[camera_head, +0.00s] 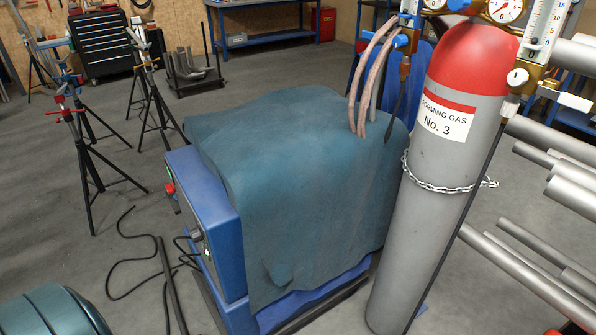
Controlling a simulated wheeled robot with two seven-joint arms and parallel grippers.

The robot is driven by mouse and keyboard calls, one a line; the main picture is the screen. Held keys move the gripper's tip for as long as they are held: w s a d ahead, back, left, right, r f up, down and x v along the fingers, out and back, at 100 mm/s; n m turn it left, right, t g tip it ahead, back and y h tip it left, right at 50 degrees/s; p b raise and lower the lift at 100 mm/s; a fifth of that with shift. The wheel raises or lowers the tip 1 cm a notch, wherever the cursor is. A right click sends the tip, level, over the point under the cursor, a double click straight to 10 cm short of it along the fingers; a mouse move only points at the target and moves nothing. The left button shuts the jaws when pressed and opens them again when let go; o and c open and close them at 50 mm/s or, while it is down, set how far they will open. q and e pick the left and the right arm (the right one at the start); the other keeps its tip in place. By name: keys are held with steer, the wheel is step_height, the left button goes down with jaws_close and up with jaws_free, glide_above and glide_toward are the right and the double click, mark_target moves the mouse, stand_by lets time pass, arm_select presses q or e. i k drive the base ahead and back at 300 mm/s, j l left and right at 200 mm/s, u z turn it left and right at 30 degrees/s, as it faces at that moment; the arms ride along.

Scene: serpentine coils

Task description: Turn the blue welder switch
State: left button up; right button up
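A blue welder (215,235) stands in the middle, its front panel facing left and seen at a steep angle. A teal cover (300,185) is draped over its top and near side. A red knob or switch (170,189) sticks out from the far part of the front panel. A dark round control (197,233) and a small light one (207,252) sit nearer on the same panel. The switch's position cannot be read from this angle. Neither of my grippers is in view.
A grey gas cylinder (425,220) with a red top and chain stands right of the welder. Metal pipes (535,270) fill the right edge. Black cable (120,270) lies on the floor left of the welder. Tripod stands (90,175) are farther left. A green rounded object (50,312) is bottom left.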

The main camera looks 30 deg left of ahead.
mark_target(170, 189)
steer(key=k+j+u, duration=0.1)
steer(key=j+u, duration=0.25)
steer(key=j, duration=0.3)
steer(key=j+u, duration=0.35)
steer(key=j, duration=0.3)
